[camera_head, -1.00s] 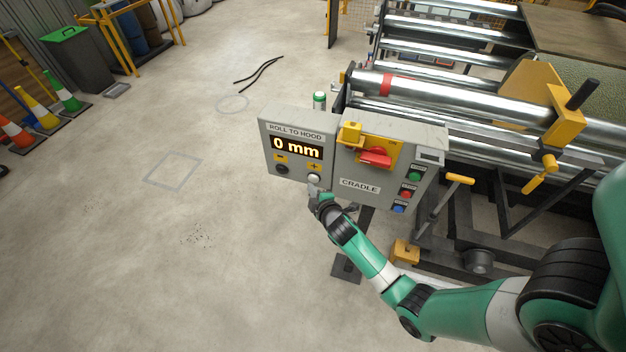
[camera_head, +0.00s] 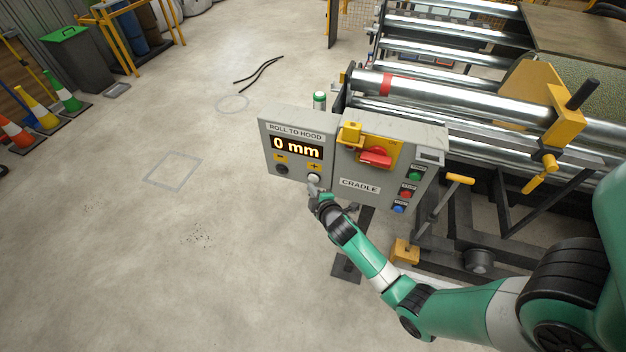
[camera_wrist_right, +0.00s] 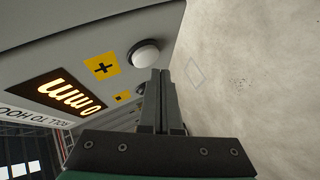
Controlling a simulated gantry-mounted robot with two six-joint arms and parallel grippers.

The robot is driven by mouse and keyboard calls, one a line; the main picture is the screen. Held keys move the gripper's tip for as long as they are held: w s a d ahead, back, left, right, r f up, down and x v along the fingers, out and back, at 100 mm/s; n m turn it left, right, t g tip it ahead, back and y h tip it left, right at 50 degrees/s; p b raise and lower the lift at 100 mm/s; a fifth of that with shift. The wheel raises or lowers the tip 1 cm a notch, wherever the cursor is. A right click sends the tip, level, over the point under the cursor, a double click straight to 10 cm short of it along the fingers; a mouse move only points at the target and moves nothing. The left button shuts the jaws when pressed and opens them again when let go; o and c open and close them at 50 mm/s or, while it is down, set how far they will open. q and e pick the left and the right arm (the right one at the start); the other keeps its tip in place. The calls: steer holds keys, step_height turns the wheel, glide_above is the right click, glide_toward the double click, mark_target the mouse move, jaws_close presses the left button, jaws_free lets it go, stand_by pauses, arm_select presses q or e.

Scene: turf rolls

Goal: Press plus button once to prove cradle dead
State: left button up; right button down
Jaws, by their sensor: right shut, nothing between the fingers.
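The grey control box labelled ROLL TO HOOD (camera_head: 296,131) shows "0 mm" on its lit display (camera_head: 297,148). Below the display are a dark button (camera_head: 282,169) under the minus label and a white plus button (camera_head: 314,178) under the yellow plus label. My right gripper (camera_head: 314,188) is shut and empty, its tip just below the plus button. In the right wrist view the white plus button (camera_wrist_right: 144,54) sits just beyond the closed fingers (camera_wrist_right: 160,75); I cannot tell whether they touch it. My left gripper is out of view.
The adjoining CRADLE box (camera_head: 360,187) carries a red rotary switch (camera_head: 376,157) with a yellow lock-like piece (camera_head: 349,133), and green, red and blue buttons (camera_head: 406,194). The roller machine (camera_head: 440,93) stands behind to the right. Floor at left is open.

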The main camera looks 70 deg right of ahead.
steer(key=shift+d, duration=0.1)
stand_by(0.5)
steer(key=shift+d, duration=0.35)
steer(key=shift+d, duration=0.4)
stand_by(0.6)
steer(key=shift+a, duration=0.1)
steer(key=shift+a+p, duration=0.3)
steer(key=shift+a, duration=0.45)
steer(key=shift+s+a, duration=0.2)
steer(key=shift+a, duration=2.3)
